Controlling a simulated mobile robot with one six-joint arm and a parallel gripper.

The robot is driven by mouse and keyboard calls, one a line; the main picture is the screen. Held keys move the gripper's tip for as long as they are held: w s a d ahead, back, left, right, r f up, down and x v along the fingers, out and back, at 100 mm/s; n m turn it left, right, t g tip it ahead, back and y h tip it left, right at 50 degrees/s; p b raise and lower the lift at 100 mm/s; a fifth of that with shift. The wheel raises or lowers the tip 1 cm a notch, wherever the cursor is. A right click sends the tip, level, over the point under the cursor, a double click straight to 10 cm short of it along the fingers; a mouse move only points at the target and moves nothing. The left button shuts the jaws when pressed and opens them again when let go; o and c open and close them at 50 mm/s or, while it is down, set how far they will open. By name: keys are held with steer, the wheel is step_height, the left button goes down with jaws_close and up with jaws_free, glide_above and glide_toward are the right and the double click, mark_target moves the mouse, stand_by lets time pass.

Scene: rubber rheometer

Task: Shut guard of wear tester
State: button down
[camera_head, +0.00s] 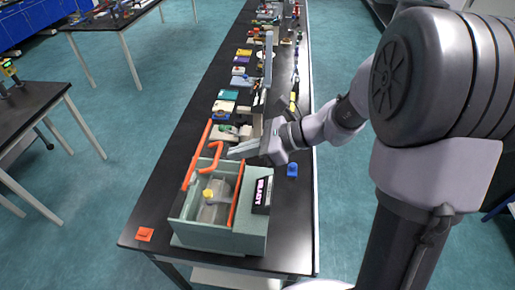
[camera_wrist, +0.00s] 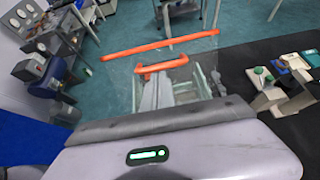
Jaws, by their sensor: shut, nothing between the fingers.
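The wear tester (camera_head: 255,225) is a grey-green open-topped box at the near end of the bench, with a screen on its right side. Its guard looks like a clear panel with an orange edge bar (camera_head: 197,155) and a bent orange handle (camera_head: 210,160); it stands raised, leaving the box interior visible. My gripper (camera_head: 232,153) is shut and empty, close to the handle on its right. In the wrist view, the fingers (camera_wrist: 155,92) point at the orange handle (camera_wrist: 160,67), with the long orange bar (camera_wrist: 165,44) beyond. Whether they touch the handle I cannot tell.
A small blue object (camera_head: 292,170) stands right of the tester. Several other devices line the bench (camera_head: 190,125) behind. The floor to the left is clear up to another table (camera_head: 30,100).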

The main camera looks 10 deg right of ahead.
mark_target(197, 152)
steer(key=a+h+p, duration=0.1)
steer(key=a+p, duration=0.1)
steer(key=p, duration=0.1)
steer(key=w+a+g+h+p, duration=0.1)
steer(key=a+p, duration=0.1)
steer(key=p, duration=0.1)
steer(key=w+a+h+p, duration=0.1)
steer(key=a+h+p, duration=0.1)
steer(key=p, duration=0.1)
steer(key=shift+w+a+r+g+p, duration=0.2)
steer(key=shift+a+r+g+p, duration=0.1)
steer(key=shift+g+p, duration=0.1)
steer(key=a+h+p, duration=0.1)
steer(key=p, duration=0.1)
steer(key=w+a+f+h+p, duration=0.1)
steer(key=p, duration=0.2)
steer(key=a+f+h+p, duration=0.1)
steer(key=p, duration=0.1)
steer(key=shift+w+a+g, duration=0.15)
steer(key=shift+a+g, duration=0.1)
steer(key=shift+g, duration=0.15)
steer(key=a+r+x, duration=0.1)
steer(key=a+x, duration=0.1)
steer(key=x, duration=0.9)
steer(key=shift+w+a+f+h, duration=0.3)
steer(key=shift+w+a+h, duration=0.1)
steer(key=shift+w, duration=0.05)
